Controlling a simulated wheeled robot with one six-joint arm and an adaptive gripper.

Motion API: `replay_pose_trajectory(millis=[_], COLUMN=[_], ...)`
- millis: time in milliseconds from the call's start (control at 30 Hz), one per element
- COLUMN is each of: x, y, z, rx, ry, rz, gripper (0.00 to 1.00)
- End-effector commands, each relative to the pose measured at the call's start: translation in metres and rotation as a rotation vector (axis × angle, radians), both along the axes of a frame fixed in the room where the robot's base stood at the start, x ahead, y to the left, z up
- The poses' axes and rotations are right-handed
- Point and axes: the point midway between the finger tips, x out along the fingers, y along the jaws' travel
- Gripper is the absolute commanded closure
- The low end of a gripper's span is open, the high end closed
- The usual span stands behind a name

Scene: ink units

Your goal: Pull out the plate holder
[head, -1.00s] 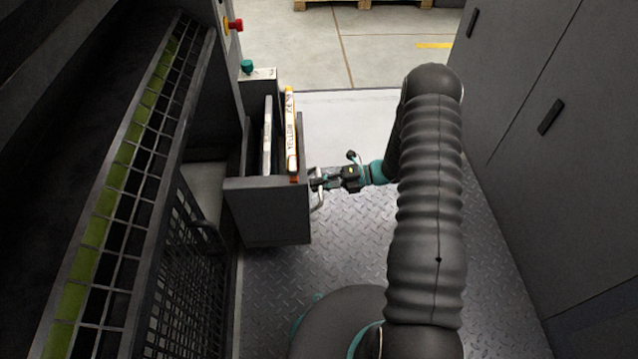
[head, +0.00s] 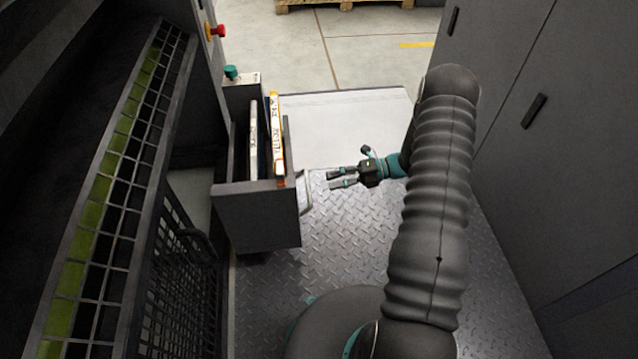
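The plate holder (head: 256,218) is a dark grey drawer that stands out from the ink unit on the left. A metal handle (head: 306,192) is on its right-hand face. Two upright plates stand in it: a white-edged one (head: 253,140) and one with an orange-yellow edge and lettering (head: 277,140).
A grated rack (head: 110,180) runs along the left. Grey cabinets (head: 560,130) line the right side. A red button (head: 216,30) and a teal knob (head: 231,72) are on the unit. The metal tread floor (head: 350,235) is clear around my gripper.

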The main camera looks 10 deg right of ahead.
Motion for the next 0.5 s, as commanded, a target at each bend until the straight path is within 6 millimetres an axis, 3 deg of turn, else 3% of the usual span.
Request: replay_pose_trajectory(millis=[200,500], x=[-0.002,-0.002], y=[-0.027,-0.034], z=[0.006,0.007], rx=[-0.001,-0.001], ry=[-0.001,0.0], rz=[0.0,0.0], gripper=[0.61,0.61])
